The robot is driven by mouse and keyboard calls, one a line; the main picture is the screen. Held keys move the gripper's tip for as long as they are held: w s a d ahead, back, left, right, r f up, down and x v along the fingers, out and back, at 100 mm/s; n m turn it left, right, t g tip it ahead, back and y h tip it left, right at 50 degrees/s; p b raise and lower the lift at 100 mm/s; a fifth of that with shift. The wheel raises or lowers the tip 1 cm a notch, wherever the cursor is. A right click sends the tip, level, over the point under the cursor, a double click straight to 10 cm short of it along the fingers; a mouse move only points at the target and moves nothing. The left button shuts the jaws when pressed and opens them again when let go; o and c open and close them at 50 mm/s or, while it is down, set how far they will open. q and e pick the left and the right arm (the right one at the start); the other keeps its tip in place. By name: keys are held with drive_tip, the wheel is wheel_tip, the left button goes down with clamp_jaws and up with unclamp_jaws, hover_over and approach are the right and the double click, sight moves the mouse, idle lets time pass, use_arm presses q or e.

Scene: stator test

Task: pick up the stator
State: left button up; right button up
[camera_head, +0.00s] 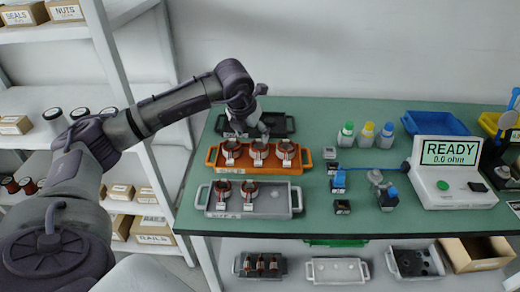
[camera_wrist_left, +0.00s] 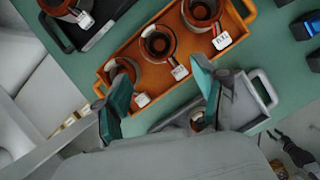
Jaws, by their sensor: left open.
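My left gripper (camera_head: 256,129) is open and empty above the back edge of the orange tray (camera_head: 296,169). Three copper-coloured ring-shaped stators with white tags stand in that tray: left (camera_head: 230,147), middle (camera_head: 258,150) and right (camera_head: 286,149). Two more stators (camera_head: 223,187) (camera_head: 249,189) stand in the grey tray (camera_head: 275,206) in front. In the left wrist view the open fingers (camera_wrist_left: 161,72) straddle part of the orange tray (camera_wrist_left: 150,73), with stators (camera_wrist_left: 158,43) beyond them. A stator (camera_wrist_left: 197,120) in the grey tray is partly hidden by the gripper. My right gripper is out of view.
A black tray (camera_head: 291,124) lies behind the orange one; the left wrist view shows a stator (camera_wrist_left: 57,6) there. The tester (camera_head: 450,176) reads READY, 0.0 ohm. Small bottles (camera_head: 366,132) and a blue bin (camera_head: 434,123) stand at the back. White shelves (camera_head: 117,60) flank the table's left side.

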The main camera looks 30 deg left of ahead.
sight(259, 147)
use_arm(q)
drive_tip(key=x, duration=0.5)
drive_tip(key=shift+f, duration=0.1)
drive_tip(key=x, duration=0.2)
drive_tip(key=p+x, duration=0.1)
drive_tip(key=x, duration=0.2)
drive_tip(key=shift+w+p, duration=0.3)
drive_tip(key=shift+w, duration=0.1)
drive_tip(key=shift+c, duration=0.5)
drive_tip(key=c, duration=1)
